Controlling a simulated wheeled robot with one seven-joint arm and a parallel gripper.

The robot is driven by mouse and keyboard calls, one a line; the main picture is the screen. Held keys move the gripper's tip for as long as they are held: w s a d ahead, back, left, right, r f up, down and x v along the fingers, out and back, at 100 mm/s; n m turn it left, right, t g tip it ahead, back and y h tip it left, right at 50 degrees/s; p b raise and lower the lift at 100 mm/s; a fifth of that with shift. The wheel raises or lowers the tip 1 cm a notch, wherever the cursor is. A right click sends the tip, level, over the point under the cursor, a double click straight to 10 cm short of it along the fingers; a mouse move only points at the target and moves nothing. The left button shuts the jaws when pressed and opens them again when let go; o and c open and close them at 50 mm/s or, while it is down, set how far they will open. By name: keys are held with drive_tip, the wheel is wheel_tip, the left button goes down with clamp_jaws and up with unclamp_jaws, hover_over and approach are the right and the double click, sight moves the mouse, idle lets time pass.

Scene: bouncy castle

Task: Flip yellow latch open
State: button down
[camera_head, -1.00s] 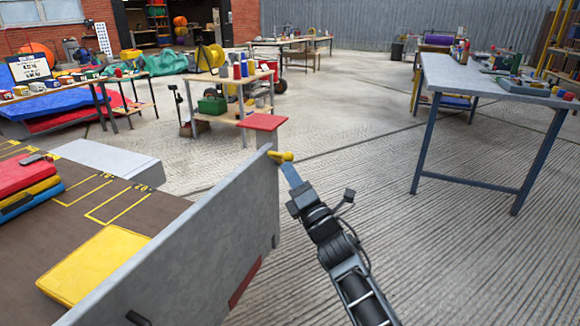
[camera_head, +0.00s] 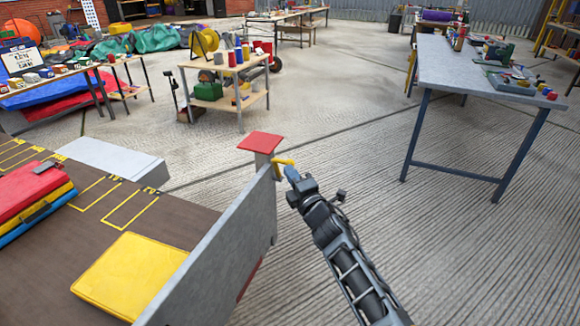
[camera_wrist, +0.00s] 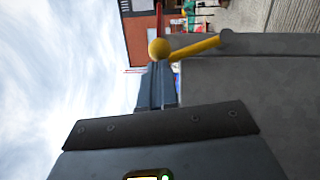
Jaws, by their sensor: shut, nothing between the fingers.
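The yellow latch (camera_head: 284,162) sits at the top far corner of an upright grey panel (camera_head: 225,235), beside a post with a red square top. In the wrist view the latch (camera_wrist: 193,48) shows as a yellow lever with a round knob, its other end at the grey panel (camera_wrist: 265,90). My gripper (camera_head: 291,173) is shut and empty, with its bluish fingertips right by the latch. In the wrist view the fingers (camera_wrist: 156,88) point at the knob; I cannot tell whether they touch it.
The red-topped post (camera_head: 260,141) stands close to the latch. A brown deck (camera_head: 60,255) with a yellow pad (camera_head: 130,275) lies left of the panel. A blue-legged table (camera_head: 485,85) stands to the right. The concrete floor between is clear.

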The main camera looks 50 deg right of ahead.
drive_tip(key=shift+w+d+r+m+g+p, duration=0.15)
drive_tip(key=shift+d+r+m+g+p, duration=0.25)
drive_tip(key=shift+p, duration=0.7)
drive_tip(key=shift+d+r, duration=0.1)
drive_tip(key=d+p, duration=0.1)
drive_tip(key=w+d+r+p, duration=0.1)
drive_tip(key=p, duration=0.1)
drive_tip(key=d+p, duration=0.1)
drive_tip(key=shift+w+d+r+p, duration=0.15)
drive_tip(key=shift+d+r+p, duration=0.15)
drive_tip(key=shift+p, duration=0.05)
drive_tip(key=shift+d+r, duration=0.2)
drive_tip(key=shift+a, duration=0.1)
